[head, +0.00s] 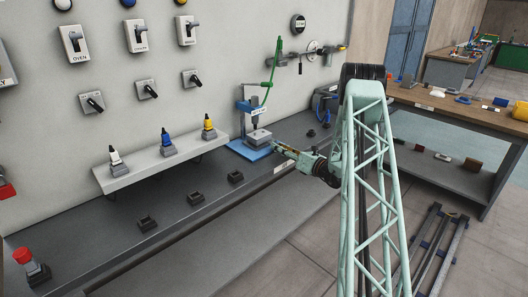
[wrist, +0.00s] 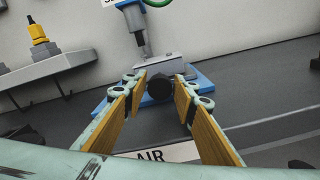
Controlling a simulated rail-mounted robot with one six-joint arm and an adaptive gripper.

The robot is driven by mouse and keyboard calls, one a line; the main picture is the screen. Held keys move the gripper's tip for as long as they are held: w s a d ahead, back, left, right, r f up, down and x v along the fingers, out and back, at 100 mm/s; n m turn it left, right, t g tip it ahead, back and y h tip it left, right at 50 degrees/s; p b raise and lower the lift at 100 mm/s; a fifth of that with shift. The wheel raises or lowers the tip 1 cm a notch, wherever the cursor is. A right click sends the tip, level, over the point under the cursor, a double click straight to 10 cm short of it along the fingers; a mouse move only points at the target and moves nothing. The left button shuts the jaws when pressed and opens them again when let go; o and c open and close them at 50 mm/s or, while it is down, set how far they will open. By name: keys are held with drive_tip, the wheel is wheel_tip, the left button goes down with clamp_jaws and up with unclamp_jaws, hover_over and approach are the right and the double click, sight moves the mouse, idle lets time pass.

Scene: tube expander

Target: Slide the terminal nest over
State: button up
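A bench press with a green lever (head: 274,62) stands on a blue base (head: 244,150) at the back of the bench. A grey block (head: 259,137), which looks like the terminal nest, sits on that base below the press; it also shows in the wrist view (wrist: 160,67). A round black knob (wrist: 160,88) shows at the block's near side. My gripper (head: 277,147) is in front of the base. In the wrist view its two yellow-padded fingers (wrist: 161,92) are apart, one on each side of the knob. I cannot tell whether they touch it.
A raised shelf (head: 120,178) to the left holds white, blue and yellow-topped tools. Several small black holders (head: 195,198) sit along the bench. An AIR label (wrist: 160,154) is on the bench's front edge. Wall switches (head: 147,89) are above; the bench's front strip is mostly clear.

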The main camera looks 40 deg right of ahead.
drive_tip(key=shift+s+d, duration=0.15)
drive_tip(key=shift+s, duration=1.3)
drive_tip(key=shift+s+d, duration=0.1)
drive_tip(key=shift+s, duration=1.3)
drive_tip(key=shift+a+r, duration=0.1)
